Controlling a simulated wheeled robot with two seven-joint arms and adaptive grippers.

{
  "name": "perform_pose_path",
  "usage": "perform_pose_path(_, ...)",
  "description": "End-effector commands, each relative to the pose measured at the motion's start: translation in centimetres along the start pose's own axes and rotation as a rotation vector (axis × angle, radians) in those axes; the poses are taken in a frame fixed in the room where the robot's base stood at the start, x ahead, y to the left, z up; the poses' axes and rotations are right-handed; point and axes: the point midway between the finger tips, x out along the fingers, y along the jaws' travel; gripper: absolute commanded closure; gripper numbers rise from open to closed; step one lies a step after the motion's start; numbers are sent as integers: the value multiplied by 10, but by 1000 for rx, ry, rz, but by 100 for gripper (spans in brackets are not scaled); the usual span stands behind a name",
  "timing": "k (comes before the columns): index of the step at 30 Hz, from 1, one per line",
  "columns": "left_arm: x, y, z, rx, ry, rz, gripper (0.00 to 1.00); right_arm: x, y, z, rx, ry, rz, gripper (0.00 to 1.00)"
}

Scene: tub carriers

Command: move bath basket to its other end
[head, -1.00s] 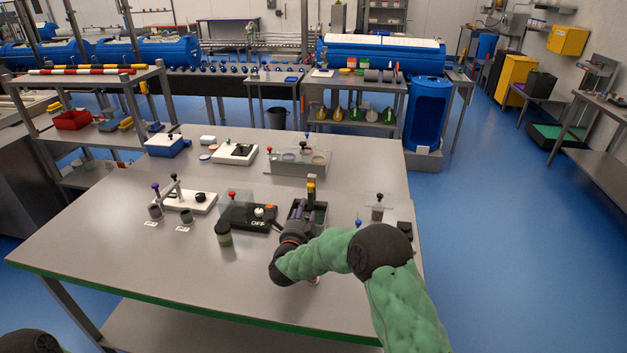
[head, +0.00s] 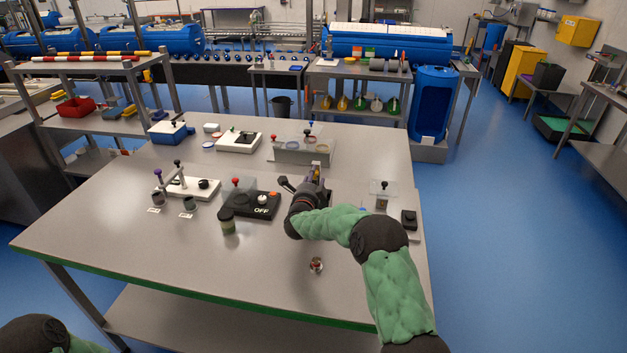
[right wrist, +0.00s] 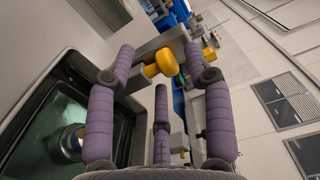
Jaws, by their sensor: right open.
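My right gripper (head: 307,188) is over the dark bath unit near the middle of the table, and hides most of it. In the right wrist view the gripper (right wrist: 160,62) is open, with purple padded fingers on both sides of a yellow knob (right wrist: 157,66). The knob is on a grey bar, and I cannot tell whether a finger touches it. A dark-rimmed bath (right wrist: 45,88) with greenish contents lies at left in that view. A round metallic part (right wrist: 65,143) shows in it. The basket is not clearly visible. My left gripper is out of view.
Left of the bath stands a black box marked OFF (head: 255,205), with a dark-lidded jar (head: 228,222) before it. Right of it are a clear-shielded fixture (head: 383,190) and a small black box (head: 408,219). A small round item (head: 316,265) lies in front. The front table is mostly clear.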

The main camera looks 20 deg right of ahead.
Motion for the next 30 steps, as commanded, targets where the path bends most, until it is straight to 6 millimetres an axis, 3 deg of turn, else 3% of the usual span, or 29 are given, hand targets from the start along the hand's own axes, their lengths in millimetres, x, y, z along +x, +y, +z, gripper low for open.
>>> perform_pose_path(7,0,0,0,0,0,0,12,1,0,0,0,0,0,48)
perform_pose_path(12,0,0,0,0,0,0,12,0,0,0,0,0,0,96)
perform_pose_path(13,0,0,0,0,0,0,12,0,0,0,0,0,0,100)
perform_pose_path(19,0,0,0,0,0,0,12,0,-5,0,1,0,-1,100)
perform_pose_path(27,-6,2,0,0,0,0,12,1,-56,0,3,1,-8,100)
perform_pose_path(30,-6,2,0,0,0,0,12,1,-62,0,2,1,-6,100)
